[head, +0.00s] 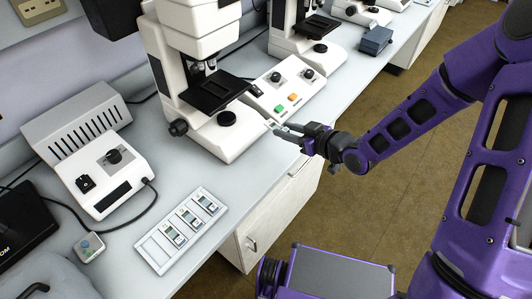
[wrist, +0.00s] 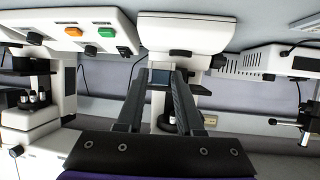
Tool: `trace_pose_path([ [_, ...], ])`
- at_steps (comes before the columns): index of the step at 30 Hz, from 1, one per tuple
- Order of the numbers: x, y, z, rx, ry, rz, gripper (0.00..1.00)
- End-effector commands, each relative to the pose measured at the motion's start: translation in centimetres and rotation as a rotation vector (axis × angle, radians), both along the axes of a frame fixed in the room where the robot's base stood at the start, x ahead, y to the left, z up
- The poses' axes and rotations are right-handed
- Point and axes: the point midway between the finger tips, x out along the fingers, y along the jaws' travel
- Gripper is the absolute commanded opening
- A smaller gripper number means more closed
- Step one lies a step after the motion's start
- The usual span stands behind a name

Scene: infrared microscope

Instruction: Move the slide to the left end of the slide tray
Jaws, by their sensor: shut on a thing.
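My gripper (head: 275,126) is shut on a small slide (head: 269,123) at its fingertips, above the front edge of the bench beside the microscope base. In the wrist view the slide (wrist: 161,77) shows as a thin grey-blue piece between the two dark fingers; its details are too small to tell. The white slide tray (head: 149,244) lies flat on the bench, left of and nearer than my gripper.
A white microscope (head: 215,130) with a dark stage stands just left of my gripper. A control box (head: 293,90) with green and orange buttons is behind. A power unit (head: 95,150) and a small button box (head: 89,247) lie left of the tray. Bench between microscope and tray is clear.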

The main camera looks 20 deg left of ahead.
Motion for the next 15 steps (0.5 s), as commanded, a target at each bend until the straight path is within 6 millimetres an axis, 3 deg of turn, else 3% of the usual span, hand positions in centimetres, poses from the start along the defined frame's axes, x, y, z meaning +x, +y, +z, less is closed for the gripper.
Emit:
trace_pose_path([
  [6,-1.9,2.0,-0.1,0.000,0.000,0.132,0.00],
  [15,-2.1,2.2,-5.3,0.002,0.003,0.143,0.00],
])
